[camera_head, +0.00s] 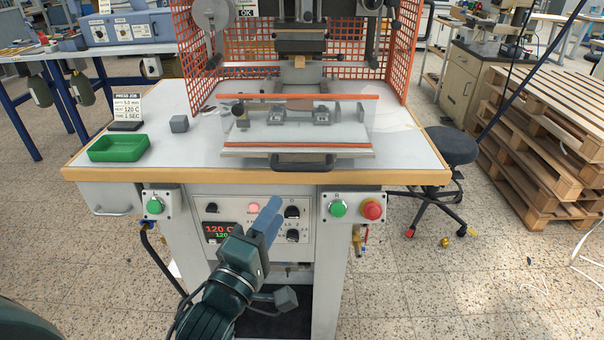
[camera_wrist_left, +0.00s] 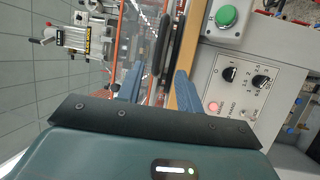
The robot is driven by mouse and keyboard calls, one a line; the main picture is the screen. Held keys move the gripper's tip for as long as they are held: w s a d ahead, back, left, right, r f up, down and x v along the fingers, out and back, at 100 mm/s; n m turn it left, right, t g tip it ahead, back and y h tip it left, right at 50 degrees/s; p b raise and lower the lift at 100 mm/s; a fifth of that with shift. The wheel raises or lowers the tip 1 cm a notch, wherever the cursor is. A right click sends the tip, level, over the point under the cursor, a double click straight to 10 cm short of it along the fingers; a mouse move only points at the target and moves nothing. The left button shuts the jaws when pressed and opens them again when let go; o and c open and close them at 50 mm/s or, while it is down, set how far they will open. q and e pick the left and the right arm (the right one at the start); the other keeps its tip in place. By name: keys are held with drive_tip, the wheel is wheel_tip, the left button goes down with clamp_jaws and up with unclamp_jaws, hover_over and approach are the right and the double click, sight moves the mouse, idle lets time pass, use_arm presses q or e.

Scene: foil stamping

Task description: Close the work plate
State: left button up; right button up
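My right gripper is not in view.
The control panel with a green left button (camera_head: 154,206), a green right button (camera_head: 338,208) and a red stop button (camera_head: 371,210) lies below the tabletop. A green tray (camera_head: 118,148) and a grey block (camera_head: 179,124) stand on the left. Orange mesh guards (camera_head: 405,50) flank the press.

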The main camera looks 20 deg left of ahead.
sight(300, 171)
use_arm(q)
drive_tip(key=p+x, duration=0.2)
drive_tip(key=x, duration=1.1)
drive_tip(key=shift+w, duration=0.1)
drive_tip(key=shift+c, duration=0.5)
clamp_jaws()
